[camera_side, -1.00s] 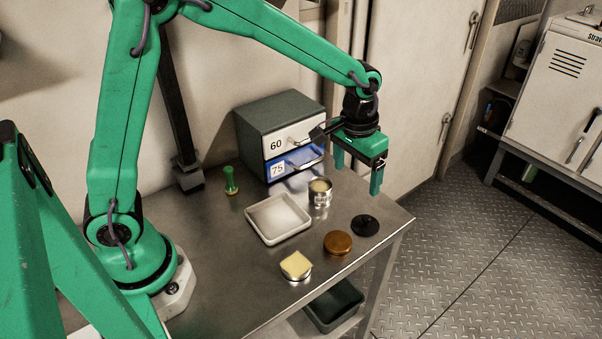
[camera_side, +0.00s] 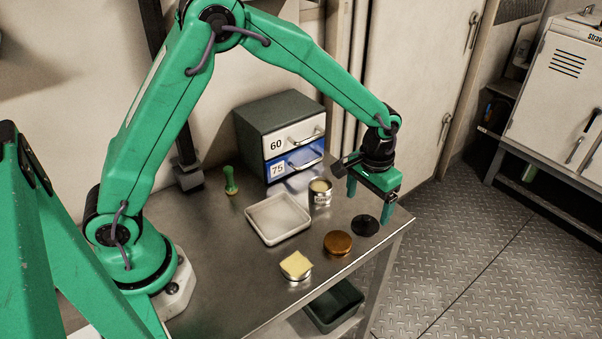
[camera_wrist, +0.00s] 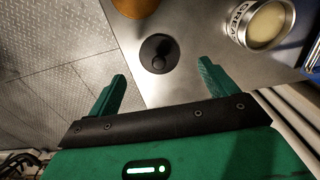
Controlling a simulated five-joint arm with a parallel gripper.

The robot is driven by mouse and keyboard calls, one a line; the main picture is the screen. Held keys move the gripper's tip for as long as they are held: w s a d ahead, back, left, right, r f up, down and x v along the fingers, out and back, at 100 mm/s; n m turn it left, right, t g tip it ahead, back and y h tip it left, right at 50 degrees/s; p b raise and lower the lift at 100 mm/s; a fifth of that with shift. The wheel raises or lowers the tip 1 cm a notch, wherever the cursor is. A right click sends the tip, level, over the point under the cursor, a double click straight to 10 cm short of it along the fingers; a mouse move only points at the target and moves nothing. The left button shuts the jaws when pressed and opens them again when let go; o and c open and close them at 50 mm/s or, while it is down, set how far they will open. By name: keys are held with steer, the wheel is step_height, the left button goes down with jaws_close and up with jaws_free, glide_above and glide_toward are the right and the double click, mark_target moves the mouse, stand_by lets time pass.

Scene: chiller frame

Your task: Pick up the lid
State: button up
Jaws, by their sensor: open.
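The lid is a black disc (camera_side: 365,225) with a small knob, lying flat near the right end of the metal table. In the wrist view the lid (camera_wrist: 158,54) lies ahead of the fingertips, roughly between their lines. My gripper (camera_side: 369,204) is open and empty, above the table beside the lid; in the wrist view its two green fingers (camera_wrist: 163,72) are spread apart and do not touch it. A tin (camera_side: 320,192) marked with letters, open at the top with pale contents, stands to the left of my gripper.
A brown round piece (camera_side: 338,242) and a tin with a yellow block (camera_side: 296,265) stand near the front edge. A white tray (camera_side: 278,232), a green-handled stamp-like piece (camera_side: 230,180) and a drawer cabinet (camera_side: 278,120) stand further left and back. The table's right edge is close to the lid.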

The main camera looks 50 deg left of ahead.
mark_target(366, 217)
steer(key=shift+d+f, duration=0.1)
steer(key=shift+f, duration=2.55)
steer(key=c, duration=1.1)
